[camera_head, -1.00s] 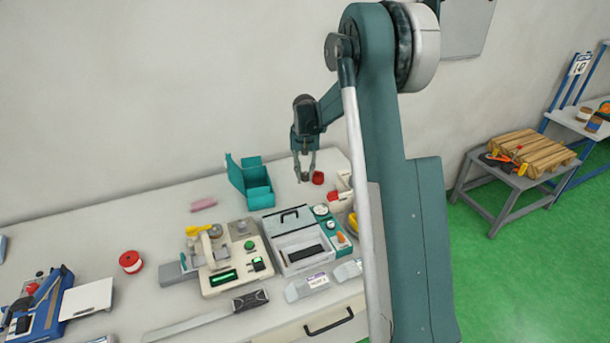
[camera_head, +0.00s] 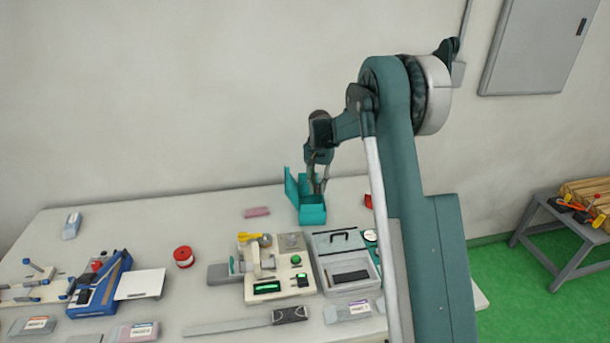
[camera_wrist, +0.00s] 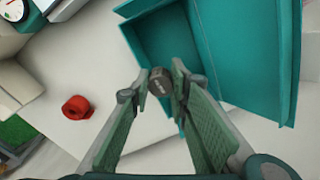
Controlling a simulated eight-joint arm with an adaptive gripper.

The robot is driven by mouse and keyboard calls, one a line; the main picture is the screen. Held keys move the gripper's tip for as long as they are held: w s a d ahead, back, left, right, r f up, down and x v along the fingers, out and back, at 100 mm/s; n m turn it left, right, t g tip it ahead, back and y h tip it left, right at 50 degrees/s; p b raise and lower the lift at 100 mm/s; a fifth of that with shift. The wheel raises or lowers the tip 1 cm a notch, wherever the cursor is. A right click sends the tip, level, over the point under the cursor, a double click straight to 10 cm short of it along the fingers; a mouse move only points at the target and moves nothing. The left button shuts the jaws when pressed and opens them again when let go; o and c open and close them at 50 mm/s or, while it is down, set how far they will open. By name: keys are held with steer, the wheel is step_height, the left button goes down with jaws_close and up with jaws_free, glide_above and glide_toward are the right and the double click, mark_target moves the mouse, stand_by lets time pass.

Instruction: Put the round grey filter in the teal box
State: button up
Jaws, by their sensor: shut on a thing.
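The teal box (camera_head: 313,214) stands at the back of the bench with its lid (camera_head: 291,188) raised on the left. My gripper (camera_head: 319,190) is at the box, its fingertips over or just inside the opening; the head view does not show how deep. In the wrist view my gripper (camera_wrist: 162,88) is shut on the small round grey filter (camera_wrist: 160,81), held at the fingertips. Behind the filter in that view are the teal box's open inside (camera_wrist: 182,38) and its wide flat panel (camera_wrist: 245,50). Whether the filter touches the box cannot be told.
A beige machine (camera_head: 277,270) and a grey case (camera_head: 345,262) stand in front of the box. A pink block (camera_head: 257,212) lies left of it. A red roll (camera_wrist: 76,107) lies on the bench, apart from the fingers.

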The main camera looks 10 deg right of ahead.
steer(key=shift+w+a, duration=0.25)
steer(key=shift+a, duration=0.4)
steer(key=shift+w+a, duration=0.25)
steer(key=shift+a, duration=0.4)
steer(key=shift+f, duration=3.1)
steer(key=shift+f, duration=0.1)
steer(key=shift+f, duration=1.8)
steer(key=shift+f, duration=0.1)
steer(key=shift+o, duration=2.1)
